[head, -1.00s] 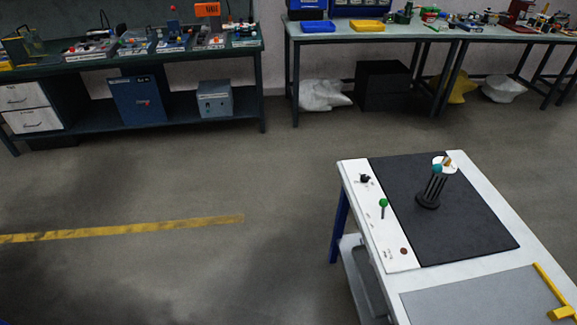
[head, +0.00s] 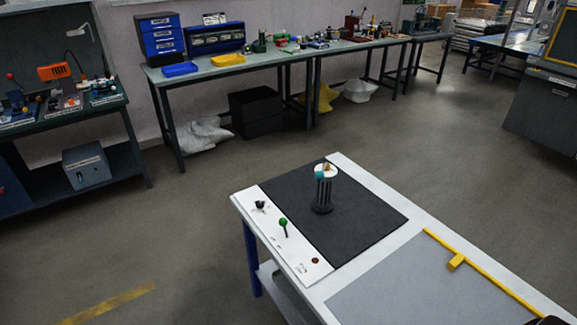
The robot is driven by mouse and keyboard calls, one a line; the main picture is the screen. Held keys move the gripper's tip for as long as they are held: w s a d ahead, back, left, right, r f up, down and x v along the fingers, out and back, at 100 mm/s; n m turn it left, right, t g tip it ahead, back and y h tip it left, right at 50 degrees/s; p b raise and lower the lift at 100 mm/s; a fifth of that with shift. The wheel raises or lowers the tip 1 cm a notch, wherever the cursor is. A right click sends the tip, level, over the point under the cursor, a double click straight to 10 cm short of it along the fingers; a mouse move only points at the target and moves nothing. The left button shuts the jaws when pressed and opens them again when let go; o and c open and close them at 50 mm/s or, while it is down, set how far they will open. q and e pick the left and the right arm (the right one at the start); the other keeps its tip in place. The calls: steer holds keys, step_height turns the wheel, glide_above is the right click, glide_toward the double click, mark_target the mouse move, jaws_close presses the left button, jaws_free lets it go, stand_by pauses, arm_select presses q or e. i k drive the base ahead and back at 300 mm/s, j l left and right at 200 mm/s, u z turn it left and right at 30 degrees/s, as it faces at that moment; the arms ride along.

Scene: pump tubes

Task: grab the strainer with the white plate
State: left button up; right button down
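The strainer (head: 323,192) is a dark, slotted, upright cylinder with a wider dark base. It stands on the black mat (head: 360,215) near the far edge of the white table. A round white plate (head: 331,170) sits at its top, with a small teal part and a small orange-brown part by it. Neither of my grippers can be made out in the head view, and nothing is touching the strainer.
The white table (head: 395,225) has a control strip with a green-topped lever (head: 283,222), a grey panel and a yellow bar (head: 480,272). A dark shape cuts the bottom right corner. Cluttered workbenches (head: 270,60) stand behind. Open floor lies left of the table.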

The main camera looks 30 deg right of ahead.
mark_target(323, 204)
steer(key=i+z, duration=0.15)
steer(key=z, duration=0.95)
